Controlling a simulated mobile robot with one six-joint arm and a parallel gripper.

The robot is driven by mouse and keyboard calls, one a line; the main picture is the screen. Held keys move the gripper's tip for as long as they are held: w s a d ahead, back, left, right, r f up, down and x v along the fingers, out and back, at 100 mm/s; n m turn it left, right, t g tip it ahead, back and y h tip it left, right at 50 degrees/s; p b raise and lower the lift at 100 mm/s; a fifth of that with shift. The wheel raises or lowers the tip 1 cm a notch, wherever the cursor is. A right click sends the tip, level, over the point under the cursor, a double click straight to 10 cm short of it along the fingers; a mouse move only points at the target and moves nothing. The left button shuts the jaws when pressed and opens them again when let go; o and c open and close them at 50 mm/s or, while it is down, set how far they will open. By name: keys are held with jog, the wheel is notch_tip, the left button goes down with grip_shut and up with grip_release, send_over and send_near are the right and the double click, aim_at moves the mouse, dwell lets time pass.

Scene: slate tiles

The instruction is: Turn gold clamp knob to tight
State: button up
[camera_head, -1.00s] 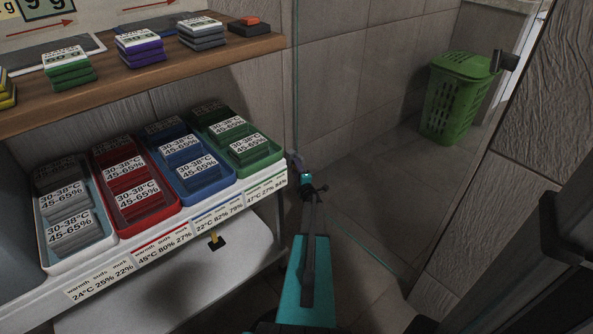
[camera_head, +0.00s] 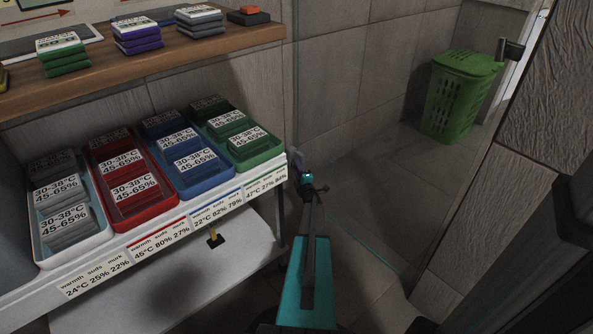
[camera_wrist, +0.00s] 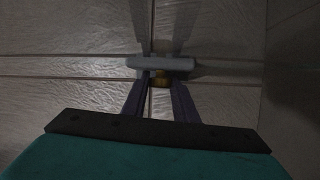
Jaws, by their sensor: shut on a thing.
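The gold clamp knob (camera_wrist: 161,78) shows small and dark in the wrist view, between the fingertips of my gripper (camera_wrist: 159,84). My gripper's two fingers are shut on it from both sides. A grey bar (camera_wrist: 160,63) lies across just above the knob in that picture and covers part of it. In the head view my gripper (camera_head: 308,188) reaches out near the tiled wall, right of the shelf unit. The knob cannot be made out there, and its turn position cannot be read.
Left are white, red (camera_head: 139,209), blue and green trays of labelled blocks on a white shelf, under a wooden shelf (camera_head: 165,58). A small gold-and-black piece (camera_head: 213,238) is below the tray shelf's front edge. A green basket (camera_head: 459,97) stands back right. Glass-like edges border the floor.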

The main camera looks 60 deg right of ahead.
jog(key=shift+w+f+m+t+h+b, duration=0.1)
jog(key=shift+f+m+t+h+b, duration=0.4)
jog(key=shift+b, duration=1.4)
jog(key=shift+w+f+m+t+h+b, duration=0.15)
jog(key=shift+m+t+h+b, duration=0.6)
jog(key=shift+b, duration=1.1)
jog(key=shift+s+m+t+h+b, duration=0.1)
jog(key=shift+m+t+h+b, duration=0.2)
jog(key=shift+h+b, duration=0.7)
jog(key=shift+r+m+b, duration=0.2)
jog(key=shift+m+b, duration=0.05)
jog(key=shift+b, duration=0.15)
jog(key=o, duration=1)
jog(key=shift+p+v, duration=1.6)
jog(key=shift+v, duration=2.15)
